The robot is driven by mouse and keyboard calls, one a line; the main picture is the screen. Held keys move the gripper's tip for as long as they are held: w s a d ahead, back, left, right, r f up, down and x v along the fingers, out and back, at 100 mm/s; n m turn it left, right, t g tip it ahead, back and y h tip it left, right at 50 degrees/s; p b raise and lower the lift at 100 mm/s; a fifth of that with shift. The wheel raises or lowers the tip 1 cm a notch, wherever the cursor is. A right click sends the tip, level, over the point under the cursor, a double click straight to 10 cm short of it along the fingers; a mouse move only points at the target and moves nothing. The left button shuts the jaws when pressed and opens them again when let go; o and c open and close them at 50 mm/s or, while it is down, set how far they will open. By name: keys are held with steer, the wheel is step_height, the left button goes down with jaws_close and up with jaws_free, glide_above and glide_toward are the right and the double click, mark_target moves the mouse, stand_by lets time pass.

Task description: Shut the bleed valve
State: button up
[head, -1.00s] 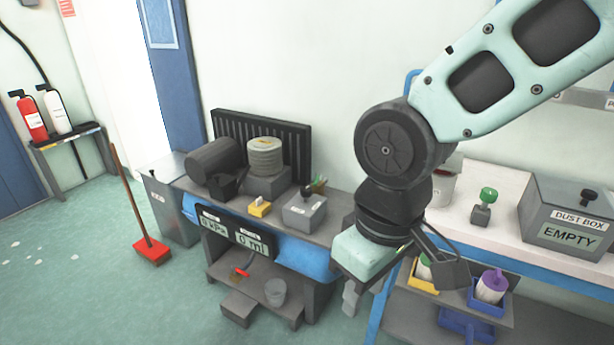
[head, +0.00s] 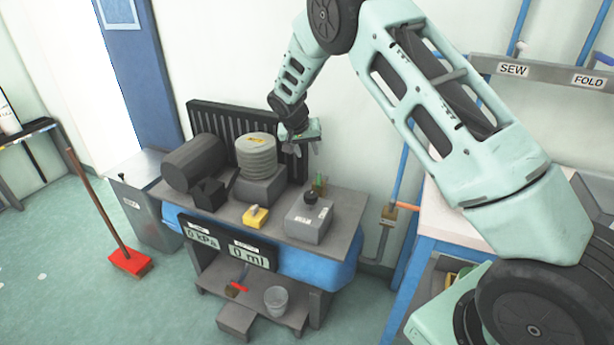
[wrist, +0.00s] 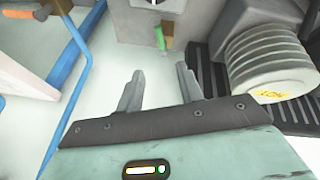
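No readable label marks the bleed valve, so I cannot tell which fitting it is. A small valve with an upright green handle (head: 320,183) stands at the back right of the grey bench (head: 345,203); it also shows in the wrist view (wrist: 160,38), beyond my fingers. A red-handled fitting (head: 237,288) sits on the bench's lower shelf. An orange-handled valve (head: 398,208) is on the pipe right of the bench; an orange handle shows in the wrist view (wrist: 20,14). My gripper (head: 302,146) is above the bench's back, fingers apart and empty (wrist: 158,78).
A grey box with a black knob (head: 308,218) stands in front of the green handle. A ribbed round stack (head: 256,155) and dark ribbed panel (head: 235,120) stand left of my gripper. Blue pipes (head: 404,165) rise at right. Readouts (head: 246,254) show 0 kPa and 0 ml.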

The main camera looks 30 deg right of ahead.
mark_target(318, 181)
steer(key=p+x, duration=0.2)
steer(key=x, duration=1.4)
steer(key=shift+f, duration=0.35)
steer(key=shift+s, duration=0.1)
jaws_close()
